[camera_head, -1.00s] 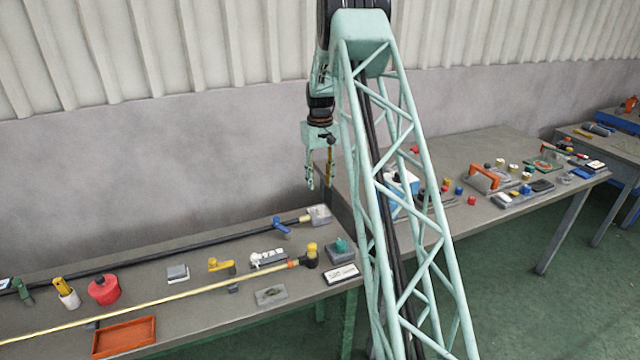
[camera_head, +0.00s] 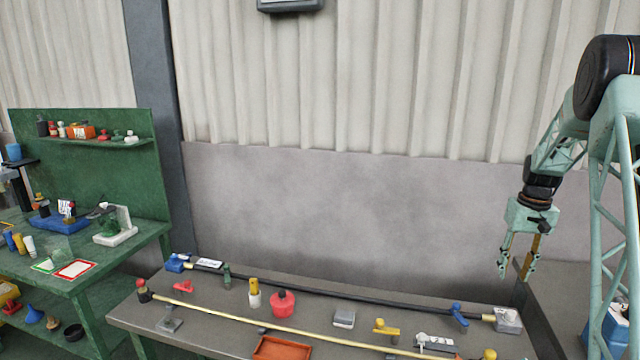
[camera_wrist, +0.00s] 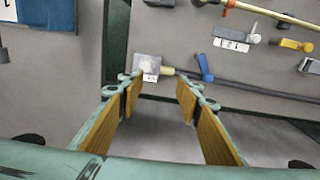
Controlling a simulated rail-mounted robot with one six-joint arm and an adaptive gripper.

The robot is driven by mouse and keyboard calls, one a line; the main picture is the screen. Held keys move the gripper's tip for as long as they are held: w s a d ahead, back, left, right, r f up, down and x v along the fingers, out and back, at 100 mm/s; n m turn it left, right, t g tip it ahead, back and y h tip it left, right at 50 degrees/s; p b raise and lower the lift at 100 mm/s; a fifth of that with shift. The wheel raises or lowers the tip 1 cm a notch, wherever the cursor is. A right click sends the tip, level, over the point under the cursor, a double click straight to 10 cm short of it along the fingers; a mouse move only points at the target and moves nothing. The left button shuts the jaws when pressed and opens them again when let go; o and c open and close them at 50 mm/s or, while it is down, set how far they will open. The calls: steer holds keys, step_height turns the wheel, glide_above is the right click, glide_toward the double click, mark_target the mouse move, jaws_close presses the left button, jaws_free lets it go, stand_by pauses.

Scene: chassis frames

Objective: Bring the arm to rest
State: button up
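My gripper (camera_head: 516,266) hangs fingers-down at the right of the head view, above the gap at the right end of the grey bench (camera_head: 215,329). In the wrist view my gripper (camera_wrist: 158,88) shows its two orange-padded fingers well apart. Nothing is between them. It touches nothing that I can see. My arm's lattice link stands at the right edge of the head view.
The grey bench carries a black rod (camera_head: 350,299), a yellow rod (camera_head: 250,322), a red pot (camera_head: 283,303) and an orange tray (camera_head: 282,348). A green workbench (camera_head: 75,285) stands left. A second table with a blue-and-white box (camera_head: 610,330) is at right.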

steer(key=s+a+r, duration=0.3)
steer(key=a+r, duration=0.4)
steer(key=s+a+r, duration=0.3)
steer(key=a+r, duration=0.4)
steer(key=r, duration=0.1)
steer(key=s+a+r+n+t+b, duration=0.1)
steer(key=s+a+r, duration=0.5)
steer(key=s+a, duration=0.4)
steer(key=s+a+r+n+t+b, duration=0.1)
steer(key=s+a+r, duration=0.5)
steer(key=s+a, duration=0.35)
steer(key=s+a+f, duration=0.1)
steer(key=s+a, duration=0.2)
steer(key=s, duration=0.6)
steer(key=s+a+f+t+b, duration=0.1)
steer(key=s+a, duration=0.3)
steer(key=s, duration=0.5)
steer(key=s+a+f+n, duration=0.1)
steer(key=s+a, duration=0.3)
steer(key=s, duration=0.5)
steer(key=shift+t, duration=0.4)
steer(key=shift+a, duration=0.1)
steer(key=c, duration=0.3)
